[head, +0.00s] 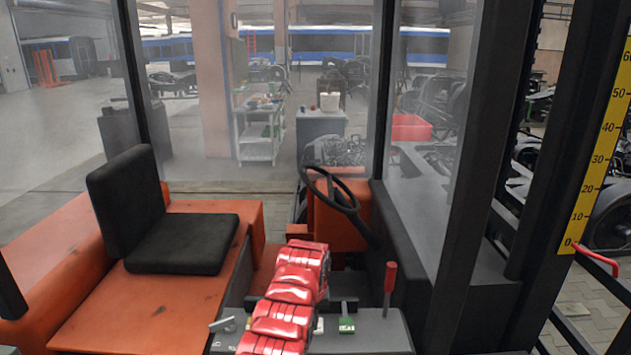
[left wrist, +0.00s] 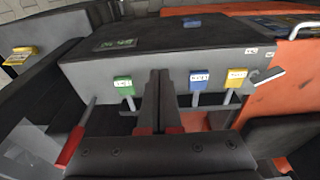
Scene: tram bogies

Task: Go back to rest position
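My left gripper (left wrist: 158,76) shows in the left wrist view. Its two dark fingers are side by side with no visible gap, and nothing shows held in them. The fingertips point at a grey control console (left wrist: 180,55), in front of its face between a green-tagged lever (left wrist: 124,85) and a blue-tagged lever (left wrist: 199,79). I cannot tell if they touch the console. In the head view a red segmented arm of mine reaches over the console (head: 365,338); its gripper is hidden there. My right gripper is in neither view.
A yellow-tagged lever (left wrist: 236,77) and a tilted grey lever (left wrist: 268,75) stand right of the fingers. A red-handled lever (head: 390,277), a steering wheel (head: 345,195) and a black seat (head: 175,242) are in the cab. Dark cab posts (head: 470,180) stand right.

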